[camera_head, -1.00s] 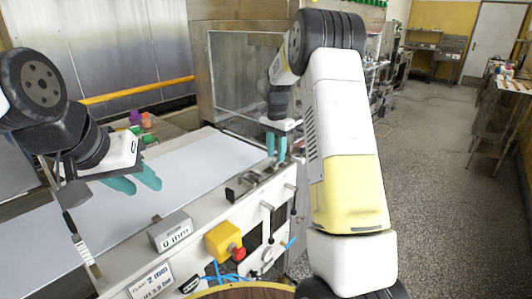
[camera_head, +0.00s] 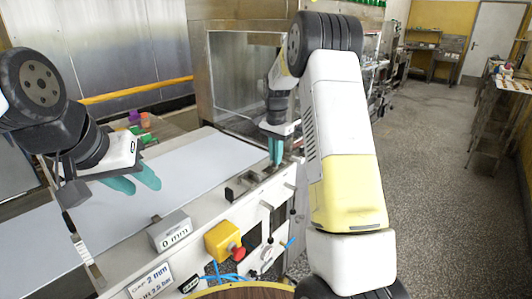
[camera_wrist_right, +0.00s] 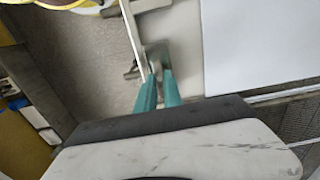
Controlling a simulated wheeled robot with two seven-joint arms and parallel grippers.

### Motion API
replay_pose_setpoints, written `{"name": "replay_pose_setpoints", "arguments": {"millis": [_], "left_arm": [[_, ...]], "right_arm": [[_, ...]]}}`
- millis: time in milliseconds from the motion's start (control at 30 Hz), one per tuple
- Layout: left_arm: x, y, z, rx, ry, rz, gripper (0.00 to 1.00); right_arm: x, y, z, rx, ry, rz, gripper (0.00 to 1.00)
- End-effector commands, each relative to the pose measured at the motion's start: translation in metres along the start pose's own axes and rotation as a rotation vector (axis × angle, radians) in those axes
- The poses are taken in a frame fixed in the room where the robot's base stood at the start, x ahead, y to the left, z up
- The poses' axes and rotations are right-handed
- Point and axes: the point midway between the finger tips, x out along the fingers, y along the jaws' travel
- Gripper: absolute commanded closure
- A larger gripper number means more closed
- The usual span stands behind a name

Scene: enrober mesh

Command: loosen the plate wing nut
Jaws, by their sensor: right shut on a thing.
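My right gripper (camera_head: 276,163) points down at the far right end of the machine's side rail. Its teal fingers are close together and shut on a small grey metal part, taken to be the plate wing nut (camera_wrist_right: 157,54). In the right wrist view the fingertips (camera_wrist_right: 158,76) meet at this part, and its exact shape is partly hidden by them. My left gripper (camera_head: 145,180) hangs over the white belt at the left, with its two teal fingers apart and nothing between them.
The white belt (camera_head: 200,165) runs beside the rail. A grey block marked 0 mm (camera_head: 170,230), a yellow box with a red button (camera_head: 226,241) and several levers are on the machine's near side. A clear-walled cabinet (camera_head: 240,80) stands behind. Open floor lies to the right.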

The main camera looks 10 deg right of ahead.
Motion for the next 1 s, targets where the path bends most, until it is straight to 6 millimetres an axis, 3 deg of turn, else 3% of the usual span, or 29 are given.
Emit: {"name": "replay_pose_setpoints", "arguments": {"millis": [267, 800, 1000], "left_arm": [[0.0, 0.0, 0.0, 0.0, 0.0, 0.0, 0.64], [0.0, 0.0, 0.0, 0.0, 0.0, 0.0, 0.64], [0.0, 0.0, 0.0, 0.0, 0.0, 0.0, 0.64]], "right_arm": [[-0.0008, -0.0003, 0.0, -0.13, 0.001, -0.001, 1.0], [-0.001, -0.0002, -0.0003, -0.621, 0.001, -0.002, 1.0], [-0.0011, -0.0004, -0.0002, -0.696, 0.002, -0.001, 1.0]]}}
